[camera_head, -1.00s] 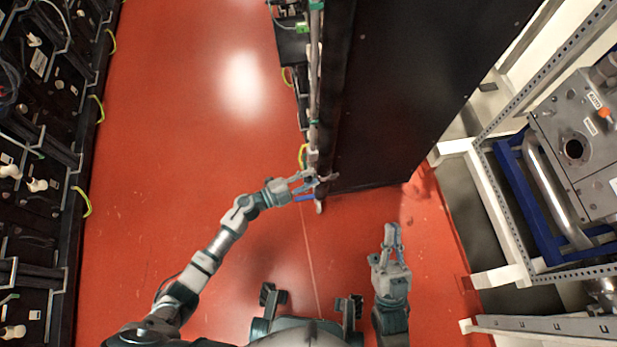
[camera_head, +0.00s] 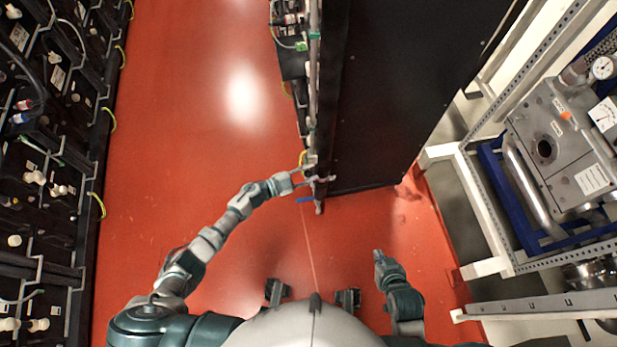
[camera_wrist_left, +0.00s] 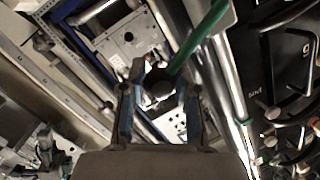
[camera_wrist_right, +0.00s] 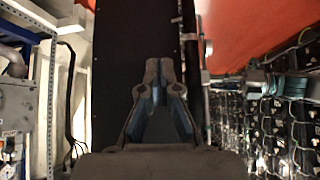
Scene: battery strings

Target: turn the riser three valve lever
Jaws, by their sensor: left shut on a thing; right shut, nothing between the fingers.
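A green lever (camera_wrist_left: 200,38) stands out from a silver riser pipe in the left wrist view and ends in a dark round knob (camera_wrist_left: 159,84). My left gripper (camera_wrist_left: 158,75) is shut on that knob end. In the head view my left gripper (camera_head: 311,178) is at the lower part of the riser pipe (camera_head: 314,85), by the dark cabinet's near corner; the grasp is too small to read there. I cannot see a riser number. My right gripper (camera_head: 379,257) is shut and empty above the floor, and its fingertips meet in the right wrist view (camera_wrist_right: 160,72).
A blue lever (camera_head: 305,199) sits at the pipe's near end, just below my left gripper. The dark cabinet (camera_head: 400,90) stands right of the pipe. Battery racks (camera_head: 60,150) line the left. A white frame (camera_head: 490,205) with equipment stands right. The red floor (camera_head: 200,150) is open between.

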